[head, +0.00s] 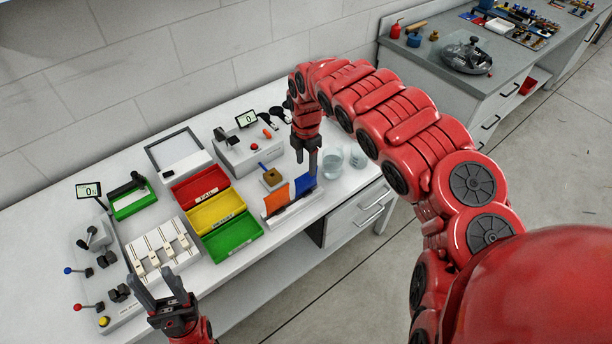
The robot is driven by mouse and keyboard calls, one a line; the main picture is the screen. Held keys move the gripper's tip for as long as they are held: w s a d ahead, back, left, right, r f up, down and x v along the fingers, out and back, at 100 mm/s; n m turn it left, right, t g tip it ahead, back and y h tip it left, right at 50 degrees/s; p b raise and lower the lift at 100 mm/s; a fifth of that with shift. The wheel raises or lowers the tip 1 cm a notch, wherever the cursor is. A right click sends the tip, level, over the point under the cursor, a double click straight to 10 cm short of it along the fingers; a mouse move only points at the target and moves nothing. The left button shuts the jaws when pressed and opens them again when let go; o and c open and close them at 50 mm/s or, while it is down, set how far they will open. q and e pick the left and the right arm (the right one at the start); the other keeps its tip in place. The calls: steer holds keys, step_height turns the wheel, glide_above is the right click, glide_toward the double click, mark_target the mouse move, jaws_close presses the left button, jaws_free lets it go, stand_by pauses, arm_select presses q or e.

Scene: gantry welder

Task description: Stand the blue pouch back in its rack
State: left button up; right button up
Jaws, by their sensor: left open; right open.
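The blue pouch (305,186) is at the right end of a low white rack (292,212), beside an orange pouch (276,199). It looks upright, slightly tilted; its lower edge is at the rack, but I cannot tell how deep it sits. My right gripper (306,163) points down right above and behind the blue pouch, jaws open; whether a finger touches the pouch is not clear. My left gripper (163,292) is open and empty at the front left, near the bench's front edge.
Red (199,185), yellow and green (232,237) bins stand left of the rack. Glass beakers (333,163) stand close to its right. A small brown block with a blue stick (271,177) is just behind it. A white fixture (163,250) is near my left gripper.

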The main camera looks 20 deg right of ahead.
step_height(320, 180, up, 4)
steer(key=shift+d+f+p, duration=0.1)
steer(key=shift+p, duration=0.35)
steer(key=shift+s+r+b, duration=0.1)
steer(key=shift+r+b, duration=0.75)
steer(key=shift+r, duration=1.85)
steer(key=shift+f, duration=0.1)
